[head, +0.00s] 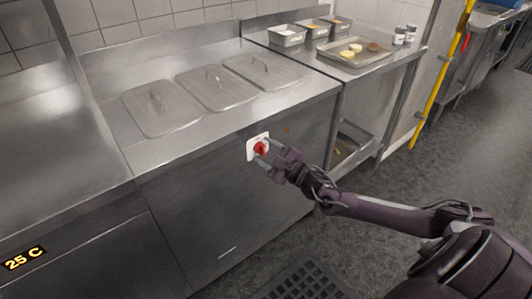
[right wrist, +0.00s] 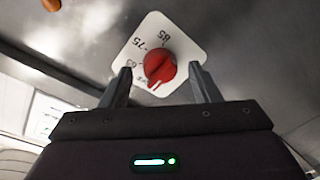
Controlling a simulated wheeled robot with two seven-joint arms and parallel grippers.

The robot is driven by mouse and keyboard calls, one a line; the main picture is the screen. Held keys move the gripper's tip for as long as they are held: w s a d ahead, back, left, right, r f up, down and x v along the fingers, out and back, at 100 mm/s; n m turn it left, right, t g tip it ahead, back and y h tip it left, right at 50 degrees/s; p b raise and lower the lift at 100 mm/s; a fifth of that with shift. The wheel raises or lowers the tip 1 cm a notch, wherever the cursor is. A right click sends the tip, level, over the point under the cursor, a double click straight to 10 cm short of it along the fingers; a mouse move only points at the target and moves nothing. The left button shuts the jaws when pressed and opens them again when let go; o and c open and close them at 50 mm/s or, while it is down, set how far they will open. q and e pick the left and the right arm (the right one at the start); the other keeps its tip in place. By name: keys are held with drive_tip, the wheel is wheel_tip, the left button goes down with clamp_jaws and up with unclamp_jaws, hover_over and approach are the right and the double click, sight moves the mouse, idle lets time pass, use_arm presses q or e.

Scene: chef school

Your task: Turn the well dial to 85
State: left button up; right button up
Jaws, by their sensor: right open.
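The red well dial (head: 260,149) sits on a white plate (head: 251,154) on the steel counter's front. In the right wrist view, the dial (right wrist: 160,72) is on the plate (right wrist: 185,45), whose marks include 65, 75 and 85, seen turned over. A pale mark on the dial's lower edge faces away from 85. My right gripper (head: 260,152) is open at the dial. In the right wrist view its fingers (right wrist: 160,74) stand on either side of the dial, with gaps showing. My left gripper is not in view.
Several lidded wells (head: 214,90) are set in the counter top above the dial. A display (head: 24,258) at lower left reads 25 C. A side table holds a tray (head: 352,62) of food, small steel pans (head: 287,36) and jars. A floor grate (head: 303,283) lies below.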

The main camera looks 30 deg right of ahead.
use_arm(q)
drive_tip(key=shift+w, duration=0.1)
use_arm(e)
drive_tip(key=shift+w, duration=0.15)
drive_tip(key=shift+c, duration=0.5)
drive_tip(key=c, duration=0.9)
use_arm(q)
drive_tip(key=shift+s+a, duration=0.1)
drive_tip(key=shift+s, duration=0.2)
